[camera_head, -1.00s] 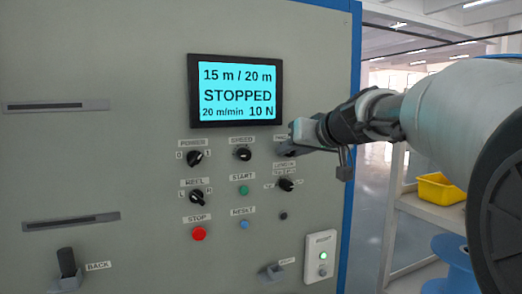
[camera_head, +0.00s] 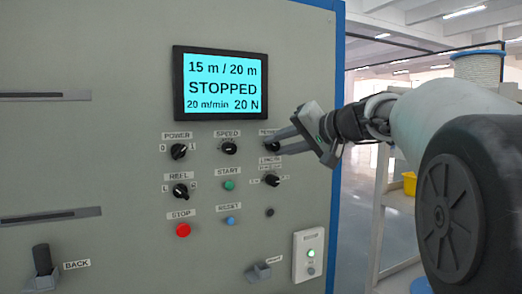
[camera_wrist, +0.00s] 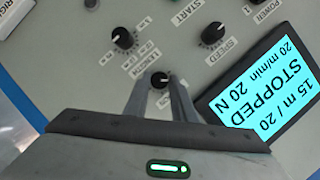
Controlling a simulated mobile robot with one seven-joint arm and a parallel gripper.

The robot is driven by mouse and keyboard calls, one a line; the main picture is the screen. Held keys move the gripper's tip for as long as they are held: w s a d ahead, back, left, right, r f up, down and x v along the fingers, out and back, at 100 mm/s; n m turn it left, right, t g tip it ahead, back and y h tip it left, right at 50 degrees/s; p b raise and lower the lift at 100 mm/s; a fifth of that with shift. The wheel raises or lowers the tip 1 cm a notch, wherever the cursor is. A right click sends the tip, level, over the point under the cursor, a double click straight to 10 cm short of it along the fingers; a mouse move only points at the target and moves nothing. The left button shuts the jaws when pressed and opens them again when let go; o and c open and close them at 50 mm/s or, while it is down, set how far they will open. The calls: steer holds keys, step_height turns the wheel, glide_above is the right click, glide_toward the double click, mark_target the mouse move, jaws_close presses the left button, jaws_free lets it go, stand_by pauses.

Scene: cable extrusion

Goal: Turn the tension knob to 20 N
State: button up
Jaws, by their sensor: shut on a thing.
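The tension knob (camera_wrist: 160,80) is a small black round knob at the right end of the top row of controls on the grey panel. In the head view it is partly hidden behind my fingers. My gripper (camera_head: 275,143) is at the knob, and in the wrist view its two fingers sit on either side of it (camera_wrist: 161,92), shut on it. The hand is tilted in the head view. The display (camera_head: 221,84) reads 15 m / 20 m, STOPPED, 20 m/min and 20 N.
Close by are the speed knob (camera_head: 228,147), the length selector (camera_head: 271,180), the green start button (camera_head: 229,185) and the red stop button (camera_head: 183,230). A white box with a green light (camera_head: 309,255) sits lower right. A shelf with a yellow bin (camera_head: 409,184) stands behind my arm.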

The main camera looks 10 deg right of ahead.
steer(key=shift+d+f+m+y+b, duration=0.1)
steer(key=shift+m+y+b, duration=0.3)
steer(key=shift+m, duration=0.4)
steer(key=shift+d+f+m+y+b, duration=0.1)
steer(key=shift+m+y+b, duration=0.1)
steer(key=shift+m+y, duration=0.45)
steer(key=shift+m, duration=0.25)
steer(key=o, duration=1)
steer(key=p+v, duration=0.1)
steer(key=v, duration=1.6)
steer(key=shift+s+a, duration=0.1)
steer(key=shift+s, duration=0.2)
